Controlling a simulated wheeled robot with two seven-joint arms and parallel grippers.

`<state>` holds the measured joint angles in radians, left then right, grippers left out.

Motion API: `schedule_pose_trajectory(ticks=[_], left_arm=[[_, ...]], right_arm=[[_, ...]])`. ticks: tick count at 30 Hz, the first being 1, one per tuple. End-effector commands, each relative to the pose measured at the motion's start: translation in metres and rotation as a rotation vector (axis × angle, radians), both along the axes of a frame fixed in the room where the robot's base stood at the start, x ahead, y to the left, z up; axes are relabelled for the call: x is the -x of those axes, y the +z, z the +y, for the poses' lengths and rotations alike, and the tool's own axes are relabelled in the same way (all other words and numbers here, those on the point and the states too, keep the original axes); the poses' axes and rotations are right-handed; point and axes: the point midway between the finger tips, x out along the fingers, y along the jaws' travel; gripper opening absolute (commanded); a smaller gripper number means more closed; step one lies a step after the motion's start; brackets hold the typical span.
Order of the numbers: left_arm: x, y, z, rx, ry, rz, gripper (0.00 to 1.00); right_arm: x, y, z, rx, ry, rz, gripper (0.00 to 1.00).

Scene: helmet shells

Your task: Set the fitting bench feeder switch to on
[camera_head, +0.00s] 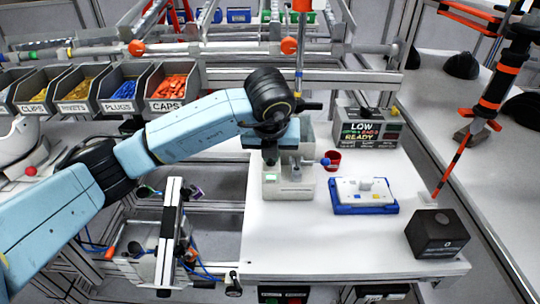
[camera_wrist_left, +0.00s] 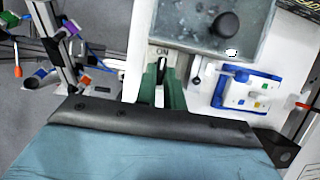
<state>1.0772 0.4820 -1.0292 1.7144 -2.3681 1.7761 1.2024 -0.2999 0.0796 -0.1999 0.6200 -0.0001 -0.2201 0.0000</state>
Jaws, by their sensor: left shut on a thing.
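The feeder (camera_head: 303,183) is a pale grey-green machine on the white bench, with a small lit green patch low on its front. My left arm reaches over it from the left, and the left gripper (camera_head: 270,155) points down at its front, partly hidden by its own wrist. In the left wrist view the two green fingers (camera_wrist_left: 161,88) are close together on a small dark switch lever (camera_wrist_left: 161,68). An "ON" label (camera_wrist_left: 162,50) shows just beyond the fingertips. The lever's exact position is hard to tell. My right gripper is not in view.
A blue tray with a white board (camera_head: 364,195), a red cup (camera_head: 334,160), a display box reading LOW and READY (camera_head: 368,130) and a dark cube (camera_head: 436,233) stand to the right. Labelled part bins (camera_head: 172,88) line the back left. The front of the bench (camera_head: 310,240) is clear.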

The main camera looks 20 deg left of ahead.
Motion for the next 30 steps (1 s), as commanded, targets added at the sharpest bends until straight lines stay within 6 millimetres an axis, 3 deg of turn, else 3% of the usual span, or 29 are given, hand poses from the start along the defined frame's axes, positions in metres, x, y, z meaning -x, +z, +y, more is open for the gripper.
schedule_pose_trajectory(ticks=[17, 18, 20, 30], left_arm=[[-0.001, 0.0018, 0.0001, 0.001, 0.036, -0.003, 0.0], [-0.001, 0.0018, 0.0001, 0.001, 0.036, -0.003, 0.12], [-0.0009, 0.0016, 0.0001, 0.001, 0.036, -0.003, 0.19], [0.0008, 0.0044, -0.0006, 0.0, 0.033, -0.001, 0.19]], right_arm=[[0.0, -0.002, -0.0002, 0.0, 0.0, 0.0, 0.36], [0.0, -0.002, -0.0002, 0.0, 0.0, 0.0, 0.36], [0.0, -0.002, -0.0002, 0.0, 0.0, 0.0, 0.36], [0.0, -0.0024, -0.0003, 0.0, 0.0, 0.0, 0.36]])
